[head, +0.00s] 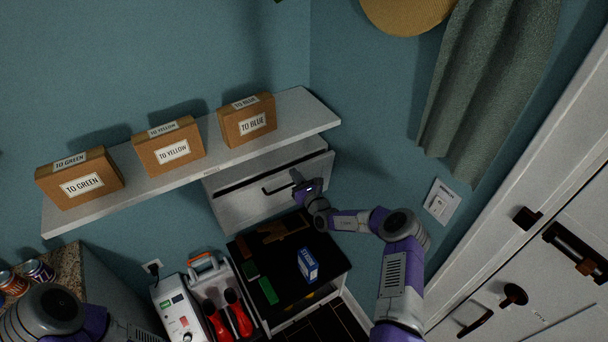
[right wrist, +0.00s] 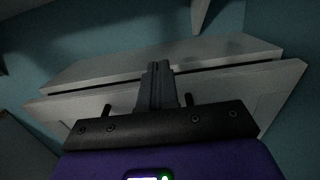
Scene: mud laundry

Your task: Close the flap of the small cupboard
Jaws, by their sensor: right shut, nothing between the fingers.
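The small white cupboard (head: 228,173) hangs on the wall under the shelf. Its flap (head: 243,206) has a dark bar handle (head: 273,190). A narrow dark gap shows along the flap's top edge, also in the right wrist view, where the flap (right wrist: 85,102) spans the picture. My right gripper (head: 296,176) is shut and empty, in front of the flap near the handle's right end. In the right wrist view its fingers (right wrist: 160,72) point at the flap's upper edge; I cannot tell if they touch. My left gripper is out of view; only its arm shows at lower left.
The shelf (head: 320,120) above carries three labelled cardboard boxes (head: 246,120). Below the cupboard stands a black-topped unit (head: 255,245) with a blue-and-white box (head: 308,265). A tool caddy (head: 205,262) is left of it. White doors (head: 480,270) line the right side.

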